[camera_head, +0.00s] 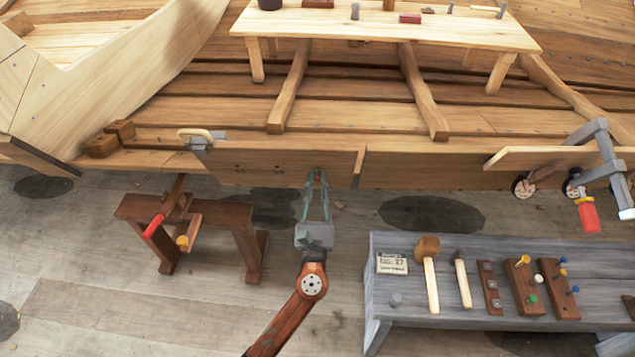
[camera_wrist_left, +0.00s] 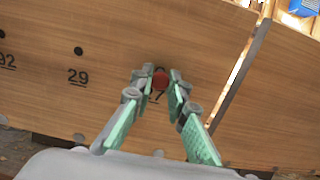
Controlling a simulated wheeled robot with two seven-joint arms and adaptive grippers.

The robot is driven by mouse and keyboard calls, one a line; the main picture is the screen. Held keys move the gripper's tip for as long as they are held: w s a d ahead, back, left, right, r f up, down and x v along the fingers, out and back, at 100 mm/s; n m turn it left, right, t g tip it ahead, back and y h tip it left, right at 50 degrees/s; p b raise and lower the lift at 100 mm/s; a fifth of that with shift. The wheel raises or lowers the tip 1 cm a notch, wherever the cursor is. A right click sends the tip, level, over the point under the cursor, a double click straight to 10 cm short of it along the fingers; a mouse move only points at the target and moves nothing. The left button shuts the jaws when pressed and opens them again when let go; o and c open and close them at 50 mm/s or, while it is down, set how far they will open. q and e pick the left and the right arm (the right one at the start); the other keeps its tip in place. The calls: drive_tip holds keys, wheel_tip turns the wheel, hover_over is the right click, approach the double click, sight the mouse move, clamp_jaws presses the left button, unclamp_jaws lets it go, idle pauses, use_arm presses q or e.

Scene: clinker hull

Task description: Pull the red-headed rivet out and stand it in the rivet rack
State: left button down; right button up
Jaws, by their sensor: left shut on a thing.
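The red-headed rivet (camera_wrist_left: 160,80) shows in the left wrist view as a round red head against the plank (camera_wrist_left: 110,100), above a partly hidden number. Its shank is hidden. My left gripper (camera_wrist_left: 158,78) is shut on the head, one fingertip on each side. In the head view the left gripper (camera_head: 317,174) reaches up to the plank (camera_head: 265,165) on the hull's side.
A dark sawhorse (camera_head: 250,240) stands left of my arm. A clamp (camera_head: 603,150) with a red handle grips the plank at right.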

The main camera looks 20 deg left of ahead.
use_arm(q)
drive_tip(key=shift+v, duration=2.45)
